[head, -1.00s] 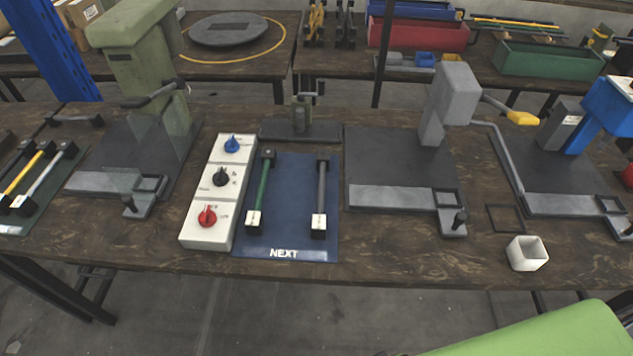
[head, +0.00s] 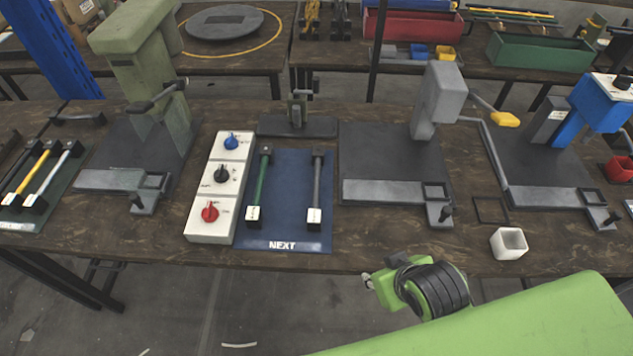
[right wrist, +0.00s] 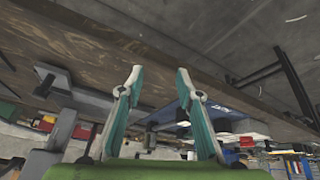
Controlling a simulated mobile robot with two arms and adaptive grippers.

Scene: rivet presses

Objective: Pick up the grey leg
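The grey leg (head: 317,188) lies on the right side of the blue NEXT mat (head: 285,233), with a black upper end and a white-faced block at its near end. A green leg (head: 263,188) lies parallel to it on the left of the mat. My right gripper (right wrist: 159,74) shows in the right wrist view with two teal fingers apart and nothing between them. In the head view my right arm is in front of the table's near edge, right of the mat and apart from the leg; its fingers cannot be made out there. My left gripper is out of view.
A white control box with knobs (head: 220,183) stands left of the mat. A grey press (head: 440,100) is to the right, and a white square cup (head: 509,243) is near the front edge. A green press (head: 140,70) stands left.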

